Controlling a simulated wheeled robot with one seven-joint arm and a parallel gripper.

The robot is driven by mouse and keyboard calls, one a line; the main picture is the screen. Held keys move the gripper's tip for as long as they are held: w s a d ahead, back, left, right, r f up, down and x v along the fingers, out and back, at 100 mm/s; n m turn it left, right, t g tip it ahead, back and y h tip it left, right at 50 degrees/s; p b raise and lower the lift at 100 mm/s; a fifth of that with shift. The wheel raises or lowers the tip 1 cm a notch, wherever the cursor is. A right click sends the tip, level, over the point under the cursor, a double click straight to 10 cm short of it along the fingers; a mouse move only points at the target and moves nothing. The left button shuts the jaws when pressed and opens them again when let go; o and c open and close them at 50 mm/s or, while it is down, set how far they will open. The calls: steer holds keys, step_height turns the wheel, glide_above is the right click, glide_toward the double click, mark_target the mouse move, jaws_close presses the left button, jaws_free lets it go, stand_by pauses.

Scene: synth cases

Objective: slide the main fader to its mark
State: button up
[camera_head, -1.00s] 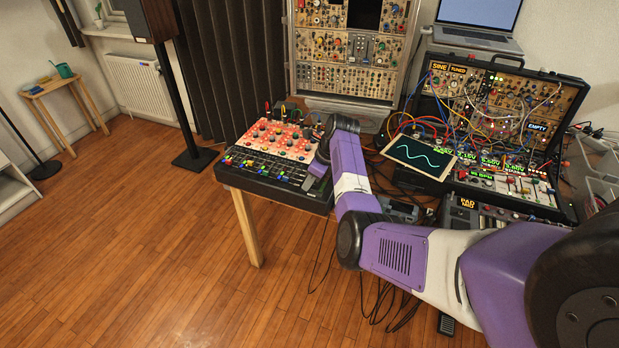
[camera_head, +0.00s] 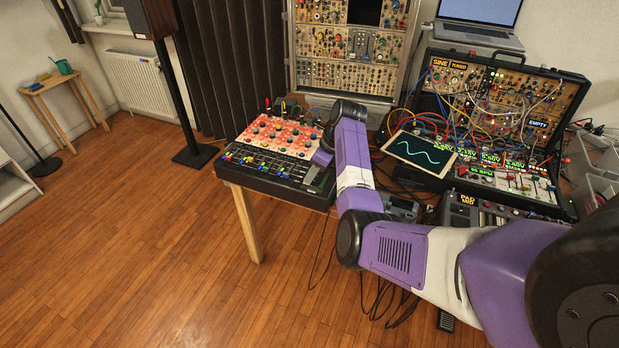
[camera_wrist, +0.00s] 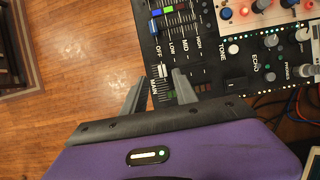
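The mixer (camera_head: 262,186) is a black panel with a red-and-white knob section, on a wooden table. In the wrist view its black fader panel (camera_wrist: 202,60) has a strip labelled MAIN, with a pale cap (camera_wrist: 163,71) that appears to be the main fader. My gripper (camera_wrist: 160,92) is at the near end of this strip, with its two grey fingers apart. The cap lies between or just beyond the fingertips; I cannot tell whether they touch it. In the head view my gripper (camera_head: 321,158) is over the mixer's right end, its fingers mostly hidden. I cannot make out the mark.
Other faders with coloured caps (camera_wrist: 169,9) and several knobs (camera_wrist: 270,41) are close by. A tablet with a wave trace (camera_head: 420,151) and a synthesizer case with cables (camera_head: 500,95) stand to the right. Open wooden floor (camera_head: 170,260) lies to the left.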

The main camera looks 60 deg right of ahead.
mark_target(317, 189)
steer(key=shift+v, duration=2.05)
